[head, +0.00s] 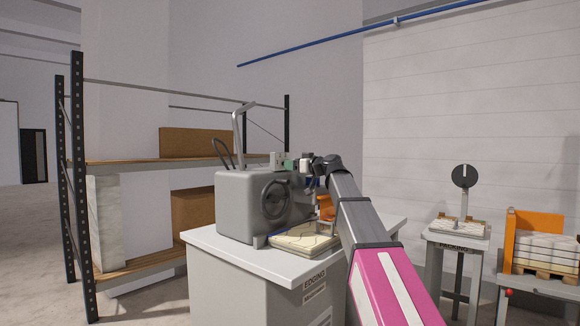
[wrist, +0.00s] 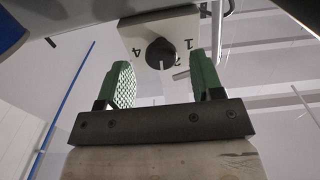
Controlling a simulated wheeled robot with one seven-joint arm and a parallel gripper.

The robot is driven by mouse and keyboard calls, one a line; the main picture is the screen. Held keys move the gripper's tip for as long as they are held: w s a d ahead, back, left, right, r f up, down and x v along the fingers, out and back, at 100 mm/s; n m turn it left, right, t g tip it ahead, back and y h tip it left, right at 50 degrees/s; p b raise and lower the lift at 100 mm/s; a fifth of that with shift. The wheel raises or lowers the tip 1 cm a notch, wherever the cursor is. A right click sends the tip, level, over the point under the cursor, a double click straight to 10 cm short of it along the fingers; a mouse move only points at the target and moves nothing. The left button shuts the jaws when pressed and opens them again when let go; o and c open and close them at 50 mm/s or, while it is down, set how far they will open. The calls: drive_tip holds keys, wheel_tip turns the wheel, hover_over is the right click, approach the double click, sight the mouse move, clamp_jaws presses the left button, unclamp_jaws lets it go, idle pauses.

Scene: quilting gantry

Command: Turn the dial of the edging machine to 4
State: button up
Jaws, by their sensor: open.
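The grey edging machine (head: 232,205) stands on a white-topped cabinet labelled EDGING. In the wrist view its dial (wrist: 161,52) is a round black knob on a pale plate (wrist: 134,33). A 4 is printed left of the knob and a 1 right of it, with a partly visible figure, perhaps a 2, below the 1. I cannot tell which number the dial points to. My gripper (wrist: 161,68) is open, its green padded fingers apart with the knob showing between and beyond their tips. I see no contact. In the head view my gripper (head: 291,165) is small, at the machine's top right.
A quilted pad (head: 303,238) lies on the cabinet top (head: 222,245) beside the machine. A shelving rack (head: 125,268) stands behind left. A packing table (head: 455,236) with a round dial scale (head: 464,176) and an orange-backed cart (head: 540,222) stand at right. Floor at left is clear.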

drive_tip(key=shift+x, duration=1.35)
drive_tip(key=shift+s, duration=0.1)
drive_tip(key=shift+c, duration=0.2)
drive_tip(key=c, duration=0.9)
drive_tip(key=shift+o, duration=0.2)
drive_tip(key=shift+m, duration=2.3)
drive_tip(key=o, duration=0.9)
drive_tip(key=v, duration=1)
drive_tip(key=shift+s+d, duration=0.25)
drive_tip(key=shift+d, duration=0.05)
